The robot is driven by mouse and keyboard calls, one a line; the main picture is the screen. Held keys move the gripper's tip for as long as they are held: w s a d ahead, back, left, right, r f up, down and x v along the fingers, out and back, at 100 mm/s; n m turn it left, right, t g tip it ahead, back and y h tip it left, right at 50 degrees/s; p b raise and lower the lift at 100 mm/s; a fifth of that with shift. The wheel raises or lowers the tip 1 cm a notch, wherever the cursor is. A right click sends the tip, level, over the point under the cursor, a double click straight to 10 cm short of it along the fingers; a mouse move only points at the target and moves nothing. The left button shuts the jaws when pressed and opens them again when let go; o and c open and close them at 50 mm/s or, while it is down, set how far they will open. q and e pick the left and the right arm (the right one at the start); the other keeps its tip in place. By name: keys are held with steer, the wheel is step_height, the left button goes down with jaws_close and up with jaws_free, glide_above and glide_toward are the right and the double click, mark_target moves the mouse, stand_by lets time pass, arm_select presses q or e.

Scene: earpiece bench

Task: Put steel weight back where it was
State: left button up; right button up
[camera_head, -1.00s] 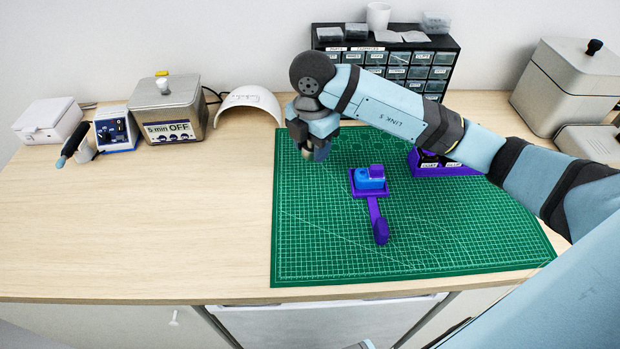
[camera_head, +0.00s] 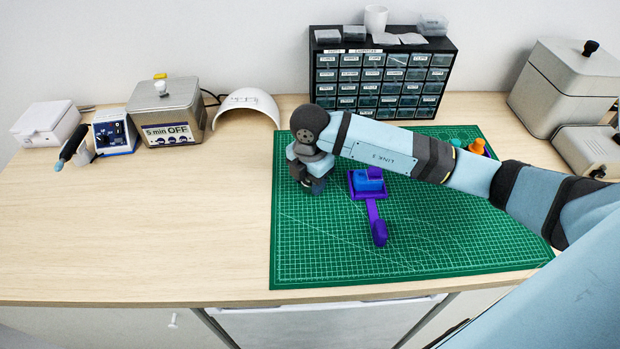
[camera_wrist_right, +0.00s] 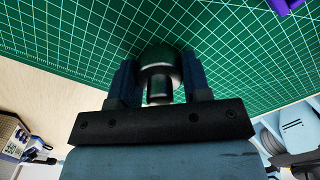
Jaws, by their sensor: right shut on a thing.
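My right gripper (camera_head: 312,187) is low over the upper left part of the green cutting mat (camera_head: 320,255). In the right wrist view the gripper (camera_wrist_right: 160,88) is shut on the steel weight (camera_wrist_right: 160,72), a dark, shiny round piece with a narrower knob between the fingers. The weight is hidden by the gripper in the head view. I cannot tell whether it touches the mat. My left gripper is not in view.
A purple holder with a blue block (camera_head: 369,181) and a purple handle (camera_head: 377,228) stands on the mat, right of the gripper. A drawer cabinet (camera_head: 385,75) stands behind. An ultrasonic cleaner (camera_head: 168,110) is at the left.

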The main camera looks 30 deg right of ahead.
steer(key=shift+f, duration=0.15)
steer(key=o, duration=1.2)
steer(key=shift+r, duration=0.4)
step_height(320, 180, up, 12)
steer(key=shift+f, duration=0.2)
